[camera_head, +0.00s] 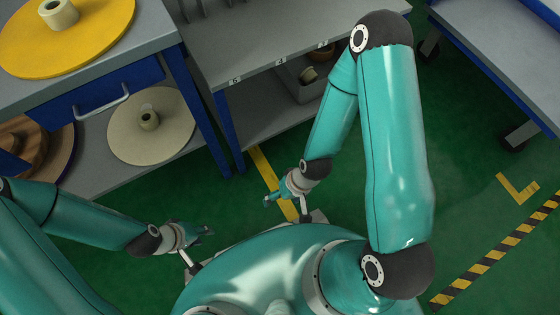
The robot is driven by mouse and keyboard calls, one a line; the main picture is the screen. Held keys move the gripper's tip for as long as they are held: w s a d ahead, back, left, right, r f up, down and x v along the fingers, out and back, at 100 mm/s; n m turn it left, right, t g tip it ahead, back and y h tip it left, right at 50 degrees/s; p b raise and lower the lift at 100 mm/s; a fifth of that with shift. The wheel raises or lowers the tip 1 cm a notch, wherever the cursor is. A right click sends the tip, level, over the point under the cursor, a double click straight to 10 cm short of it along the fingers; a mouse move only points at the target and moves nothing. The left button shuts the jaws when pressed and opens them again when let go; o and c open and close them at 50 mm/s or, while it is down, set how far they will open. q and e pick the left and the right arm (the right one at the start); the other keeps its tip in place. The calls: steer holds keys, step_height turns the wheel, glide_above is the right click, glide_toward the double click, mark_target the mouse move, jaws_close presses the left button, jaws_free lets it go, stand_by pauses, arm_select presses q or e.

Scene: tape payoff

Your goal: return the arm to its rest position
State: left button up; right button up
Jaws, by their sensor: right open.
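My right arm comes from the right, folded at its raised elbow, with its forearm pointing down and left. My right gripper (268,199) is open and empty, above the green floor near a yellow floor line. My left arm comes in from the left, low in the picture. My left gripper (208,232) is small and dark here, above the green floor, and I cannot tell whether its jaws are apart. Neither gripper touches a table or shelf. The two grippers are apart from each other, in front of my body.
A workbench (140,35) at upper left bears a yellow disc (100,35) with a pale roll (58,14). A cream reel (175,135) is on its lower shelf. A grey shelf unit (265,55) stands behind my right arm. A grey table (510,50) is at upper right. Green floor (465,145) is clear at right.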

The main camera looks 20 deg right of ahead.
step_height(320, 180, up, 34)
steer(key=p, duration=3.4)
